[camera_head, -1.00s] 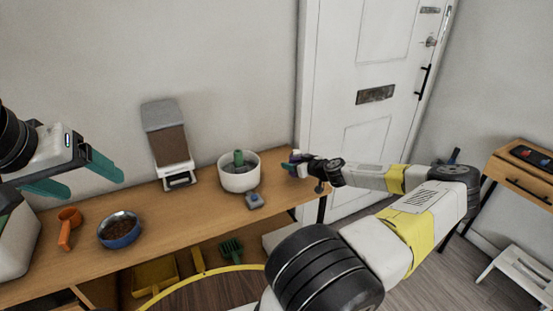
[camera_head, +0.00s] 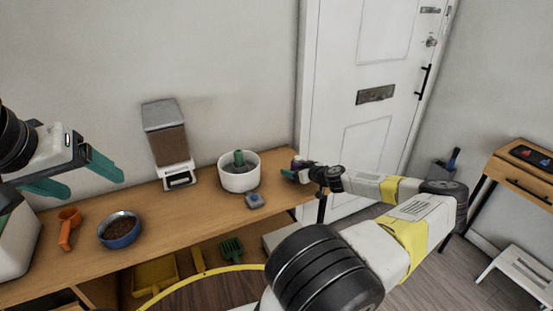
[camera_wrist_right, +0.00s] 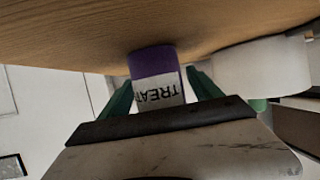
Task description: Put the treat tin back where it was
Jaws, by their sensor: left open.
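The treat tin (camera_wrist_right: 155,78) is purple with a white label reading TREAT. In the right wrist view it sits between the two green fingers of my right gripper (camera_wrist_right: 160,92), which is shut on it. That view looks upside down, and the tin's purple end is at or very near the wooden top; contact is unclear. In the head view the tin (camera_head: 296,164) is small and partly hidden by my right gripper (camera_head: 294,173), at the bench's right end. My left gripper (camera_head: 96,185) is open and empty above the bench's left part.
The wooden bench (camera_head: 190,215) holds an orange scoop (camera_head: 67,228), a blue bowl of kibble (camera_head: 119,230), a kibble dispenser (camera_head: 168,145), a white pot (camera_head: 239,173) with a green item inside, and a small blue-grey block (camera_head: 254,201). A white door (camera_head: 370,60) stands behind.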

